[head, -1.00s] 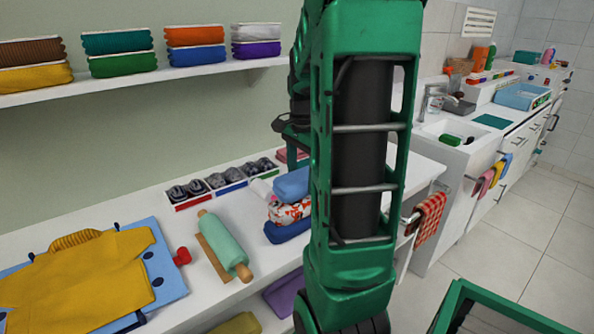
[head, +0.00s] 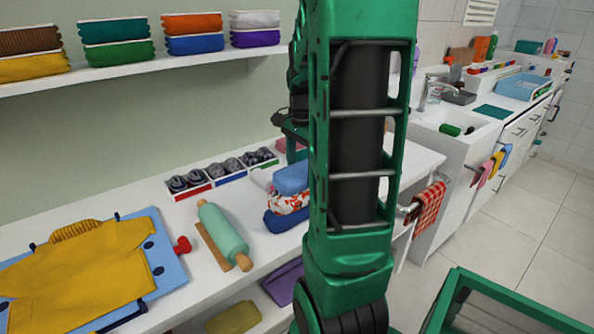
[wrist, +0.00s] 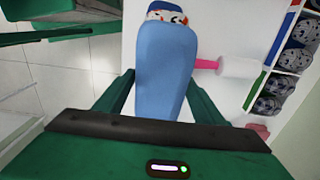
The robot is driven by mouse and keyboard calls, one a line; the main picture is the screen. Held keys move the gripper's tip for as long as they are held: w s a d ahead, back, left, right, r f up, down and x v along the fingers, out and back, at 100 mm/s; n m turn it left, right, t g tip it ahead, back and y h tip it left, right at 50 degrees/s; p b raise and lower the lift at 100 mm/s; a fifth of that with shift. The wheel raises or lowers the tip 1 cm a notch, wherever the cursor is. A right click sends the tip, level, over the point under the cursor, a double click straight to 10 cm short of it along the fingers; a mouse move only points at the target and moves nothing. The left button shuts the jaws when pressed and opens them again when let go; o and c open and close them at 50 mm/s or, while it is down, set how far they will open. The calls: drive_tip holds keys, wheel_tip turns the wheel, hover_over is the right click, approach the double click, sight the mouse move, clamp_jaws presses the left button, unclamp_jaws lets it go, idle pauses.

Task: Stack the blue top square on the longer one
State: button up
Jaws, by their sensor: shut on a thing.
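The light blue folded top (head: 291,179) sits uppermost over a red-and-white patterned folded piece (head: 287,203), with a darker blue folded piece (head: 286,221) at the bottom, on the white counter. My arm hides their right ends in the head view. In the wrist view my gripper (wrist: 165,88) has a finger on each side of the light blue top (wrist: 165,62) and is shut on it. The patterned piece (wrist: 168,16) shows beyond its far end. I cannot tell which piece is the longer one.
A green rolling pin (head: 223,236) on a board and a yellow garment (head: 75,272) on a blue mat lie to the left. Sock boxes (head: 222,170) stand behind. A shelf (head: 130,70) with folded cloths is above. A checked towel (head: 429,207) hangs right.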

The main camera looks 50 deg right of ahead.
sight(302, 168)
drive_tip(key=shift+f, duration=0.1)
drive_tip(key=o, duration=0.9)
drive_tip(key=shift+c, duration=0.6)
drive_tip(key=shift+r, duration=4.45)
drive_tip(key=s+a+f+n, duration=0.3)
drive_tip(key=s+a+n, duration=0.4)
drive_tip(key=a, duration=0.1)
drive_tip(key=s+a+f+n, duration=0.4)
drive_tip(key=s+a+n, duration=0.2)
drive_tip(key=a, duration=0.3)
drive_tip(key=shift+s+f+n, duration=0.3)
drive_tip(key=shift+s+n, duration=0.1)
drive_tip(key=shift+n, duration=0.3)
